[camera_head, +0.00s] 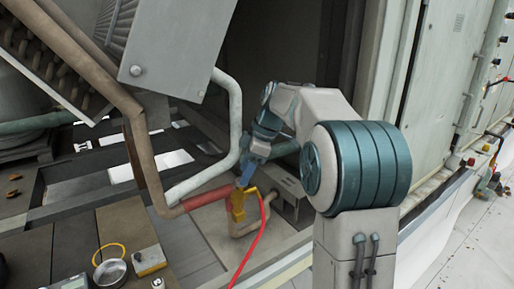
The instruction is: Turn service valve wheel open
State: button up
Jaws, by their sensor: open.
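A yellow valve body (238,206) sits low at the end of a pipe run, beside a red pipe section (207,196). I cannot clearly make out its service valve wheel, which is small and partly behind my gripper. My gripper (245,183) is at the end of my arm, pointing down just above the yellow valve body. It is open; its fingers are small here, and I cannot tell whether they touch the valve or its wheel.
A red hose (259,238) runs down from the valve area. Grey and brown pipes (150,178) stand close on the left, under a tilted grey box (175,48). A gauge (110,271) and small tools lie at lower left. A tall cabinet (432,85) stands at right.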

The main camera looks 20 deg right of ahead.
jog(key=v, duration=1.2)
jog(key=shift+d, duration=0.15)
jog(key=shift+s, duration=0.1)
